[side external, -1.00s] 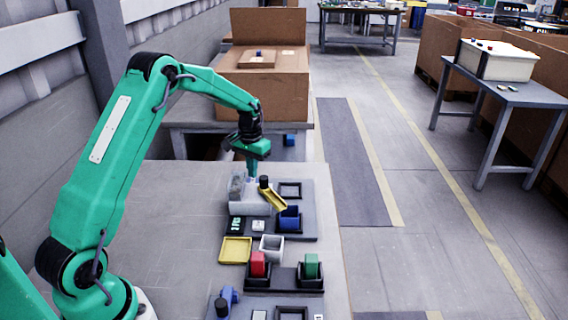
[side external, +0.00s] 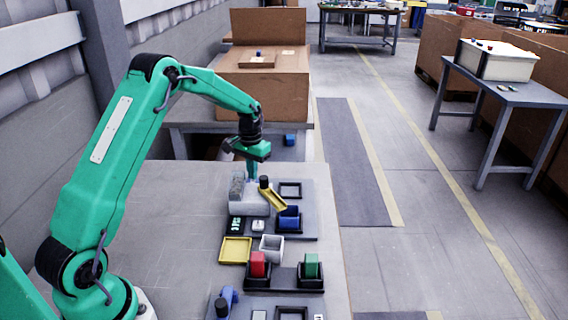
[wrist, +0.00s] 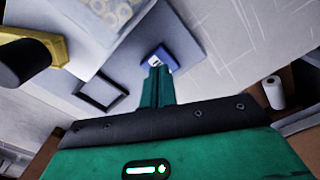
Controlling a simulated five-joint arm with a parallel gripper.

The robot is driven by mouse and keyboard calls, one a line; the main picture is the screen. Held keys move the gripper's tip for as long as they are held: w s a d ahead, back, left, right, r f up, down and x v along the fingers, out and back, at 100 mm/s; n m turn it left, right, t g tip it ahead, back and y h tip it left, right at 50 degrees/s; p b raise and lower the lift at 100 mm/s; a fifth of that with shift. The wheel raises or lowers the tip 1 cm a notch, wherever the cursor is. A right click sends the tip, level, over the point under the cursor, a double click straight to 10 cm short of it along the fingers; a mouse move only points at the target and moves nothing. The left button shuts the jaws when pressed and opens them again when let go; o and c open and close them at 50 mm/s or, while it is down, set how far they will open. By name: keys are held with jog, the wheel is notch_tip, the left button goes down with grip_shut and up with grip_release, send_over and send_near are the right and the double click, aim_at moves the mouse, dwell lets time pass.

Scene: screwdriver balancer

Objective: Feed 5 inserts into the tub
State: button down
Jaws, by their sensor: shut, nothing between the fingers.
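A blue tub (side external: 289,215) sits on the dark plate, near the lower end of a yellow chute (side external: 273,199). The chute also shows at the left of the wrist view (wrist: 58,46). A pale feeder with a clear hopper (side external: 237,188) stands behind the chute. Several pale ring-shaped inserts (wrist: 112,10) show in the hopper in the wrist view. My gripper (side external: 252,176) is shut and empty, pointing down near the back of the feeder. In the wrist view, its fingertips (wrist: 157,72) appear beside a small blue piece with a white mark (wrist: 164,58).
A black square frame (side external: 290,191) lies right of the chute. The bench left of the feeder is clear.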

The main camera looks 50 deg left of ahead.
jog(key=shift+f, duration=0.65)
dwell(0.5)
jog(key=shift+r, duration=0.2)
dwell(0.3)
jog(key=shift+r, duration=3.35)
jog(key=shift+r, duration=0.1)
jog(key=shift+r, duration=2.9)
jog(key=shift+f, duration=2.3)
jog(key=shift+f, duration=0.15)
jog(key=shift+f, duration=3.1)
